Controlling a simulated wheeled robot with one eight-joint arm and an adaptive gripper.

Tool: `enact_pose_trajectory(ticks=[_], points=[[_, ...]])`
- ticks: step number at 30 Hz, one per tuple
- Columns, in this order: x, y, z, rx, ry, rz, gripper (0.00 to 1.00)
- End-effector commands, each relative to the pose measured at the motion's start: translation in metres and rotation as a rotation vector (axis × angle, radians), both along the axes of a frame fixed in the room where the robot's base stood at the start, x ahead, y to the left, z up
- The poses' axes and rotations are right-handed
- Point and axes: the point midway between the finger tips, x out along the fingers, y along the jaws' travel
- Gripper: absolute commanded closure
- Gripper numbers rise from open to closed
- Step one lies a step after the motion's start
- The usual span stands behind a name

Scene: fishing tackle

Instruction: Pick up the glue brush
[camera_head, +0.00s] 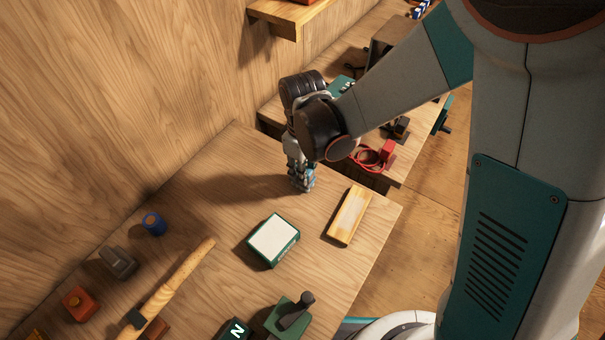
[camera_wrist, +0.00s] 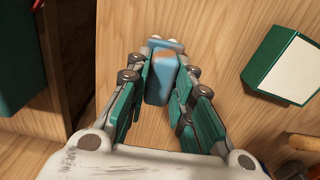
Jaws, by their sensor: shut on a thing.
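My gripper (camera_head: 302,180) is low over the far part of the wooden table, pointing down. In the wrist view its fingers (camera_wrist: 166,55) are closed around a small blue thing (camera_wrist: 160,84), which looks like the glue brush. Its blue side also shows between the fingertips in the head view (camera_head: 309,184). The fingers hide much of it, so I see no bristles. I cannot tell whether it touches the table.
A green box with a white top (camera_head: 273,239) and a pale wooden block (camera_head: 349,215) lie nearby. A long wooden handle (camera_head: 178,276), a blue cylinder (camera_head: 154,223) and a green-based tool (camera_head: 289,316) are nearer. The wooden wall (camera_head: 100,100) borders the left.

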Motion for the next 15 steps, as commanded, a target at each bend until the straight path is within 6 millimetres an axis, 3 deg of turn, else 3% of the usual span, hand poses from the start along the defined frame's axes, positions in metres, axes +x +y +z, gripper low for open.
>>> enact_pose_trajectory(ticks=[8, 15], points=[[0.0, 0.0, 0.01, 0.0, 0.0, 0.0, 1.0], [0.0, 0.0, 0.044, 0.0, 0.0, 0.0, 1.0]])
